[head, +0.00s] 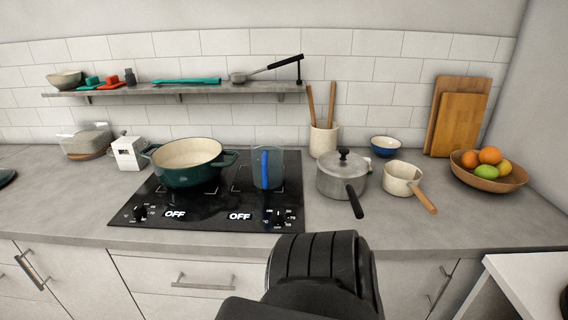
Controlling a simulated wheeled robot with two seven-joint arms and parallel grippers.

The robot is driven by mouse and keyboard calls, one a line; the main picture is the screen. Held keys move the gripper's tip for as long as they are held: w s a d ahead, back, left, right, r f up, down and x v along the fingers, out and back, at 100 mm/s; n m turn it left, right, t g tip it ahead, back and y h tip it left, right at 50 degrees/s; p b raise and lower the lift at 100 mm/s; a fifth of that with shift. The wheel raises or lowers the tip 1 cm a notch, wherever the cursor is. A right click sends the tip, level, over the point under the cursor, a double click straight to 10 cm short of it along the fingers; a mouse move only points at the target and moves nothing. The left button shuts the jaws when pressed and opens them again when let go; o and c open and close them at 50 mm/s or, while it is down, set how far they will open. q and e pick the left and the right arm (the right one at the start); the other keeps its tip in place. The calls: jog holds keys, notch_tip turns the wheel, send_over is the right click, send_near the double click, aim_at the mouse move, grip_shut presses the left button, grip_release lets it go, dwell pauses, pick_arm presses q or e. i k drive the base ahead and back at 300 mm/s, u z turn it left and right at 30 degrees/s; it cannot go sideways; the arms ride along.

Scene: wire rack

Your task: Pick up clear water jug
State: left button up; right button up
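The clear water jug (265,170) stands upright on the right side of the black cooktop. It is see-through, and its blue handle faces the front. A black link of my own arm rises at the bottom middle, in front of the counter and well short of the jug. Neither gripper's fingers show in the head view, and nothing touches the jug.
A green pot (188,178) stands left of the jug on the cooktop (140,195). A lidded grey pot (335,182) is close on its right, handle pointing forward. Beyond are a cream saucepan (399,178) and fruit bowl (480,178). A shelf (215,89) hangs above.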

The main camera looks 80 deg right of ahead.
aim_at(267, 149)
jog(key=z, duration=1.75)
jog(key=i, duration=0.4)
